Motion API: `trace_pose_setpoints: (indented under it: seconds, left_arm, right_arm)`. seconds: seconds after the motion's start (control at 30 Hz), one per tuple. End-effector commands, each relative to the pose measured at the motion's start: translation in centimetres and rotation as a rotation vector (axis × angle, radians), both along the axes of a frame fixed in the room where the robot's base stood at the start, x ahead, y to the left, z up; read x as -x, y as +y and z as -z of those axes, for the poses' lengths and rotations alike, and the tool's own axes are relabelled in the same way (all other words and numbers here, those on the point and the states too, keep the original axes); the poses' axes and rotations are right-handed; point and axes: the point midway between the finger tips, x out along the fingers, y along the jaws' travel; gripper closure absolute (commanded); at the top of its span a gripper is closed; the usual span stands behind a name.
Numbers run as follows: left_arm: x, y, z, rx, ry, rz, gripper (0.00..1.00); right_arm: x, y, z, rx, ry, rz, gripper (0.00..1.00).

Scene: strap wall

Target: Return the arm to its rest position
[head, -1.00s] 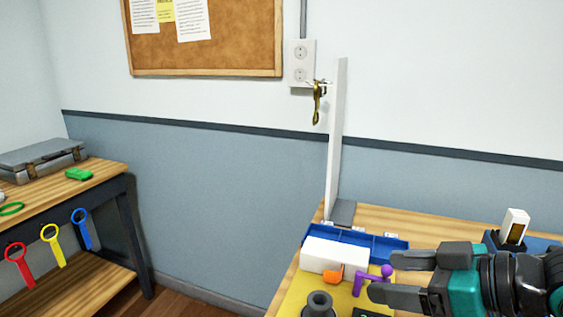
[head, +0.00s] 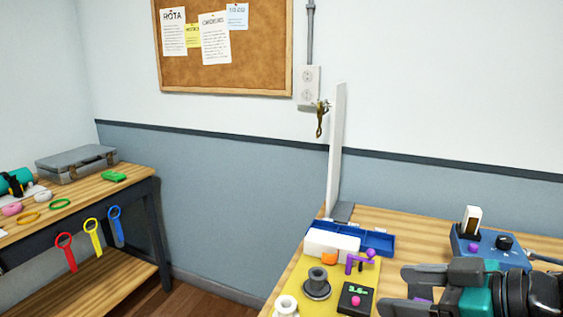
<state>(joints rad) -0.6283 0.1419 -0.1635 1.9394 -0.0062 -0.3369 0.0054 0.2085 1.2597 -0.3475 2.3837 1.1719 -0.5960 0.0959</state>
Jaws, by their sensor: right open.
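My right gripper (head: 396,290) comes in from the lower right, over the front right of the wooden bench (head: 400,220). Its two fingers point left and are spread apart, and a little purple shows between them. I see nothing clamped in them. The lower finger is close to the frame's bottom edge. My left gripper is not in view. A dark brass-coloured piece (head: 320,121) hangs from a hook near the white upright panel (head: 337,150). Red (head: 66,252), yellow (head: 93,237) and blue (head: 116,227) ring-ended straps hang from the left bench's edge.
A yellow mat (head: 335,290) holds a dark spool (head: 317,284), a pale spool (head: 286,306) and a small display box (head: 356,299). A white block (head: 332,242) and blue tray (head: 376,240) lie behind. A blue device (head: 490,241) stands behind my gripper. Floor shows between the benches.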

Motion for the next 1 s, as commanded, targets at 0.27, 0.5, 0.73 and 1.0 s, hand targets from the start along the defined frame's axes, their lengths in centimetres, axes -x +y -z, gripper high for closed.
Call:
trace_pose_setpoints:
  seconds: [0.27, 0.5, 0.73, 1.0]
  left_arm:
    - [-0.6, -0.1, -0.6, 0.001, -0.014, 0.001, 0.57]
    - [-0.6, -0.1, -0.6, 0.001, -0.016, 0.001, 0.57]
    - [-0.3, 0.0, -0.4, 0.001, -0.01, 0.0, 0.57]
    - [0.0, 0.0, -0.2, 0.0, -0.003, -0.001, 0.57]
  right_arm:
    - [2.0, 2.0, 6.5, 0.074, 0.073, 0.036, 0.25]
    - [5.0, 1.7, 13.3, 0.176, 0.215, 0.208, 0.25]
    - [9.6, -0.5, 18.7, 0.287, 0.428, 0.423, 0.25]
    - [15.6, -2.6, 22.2, 0.384, 0.671, 0.611, 0.25]
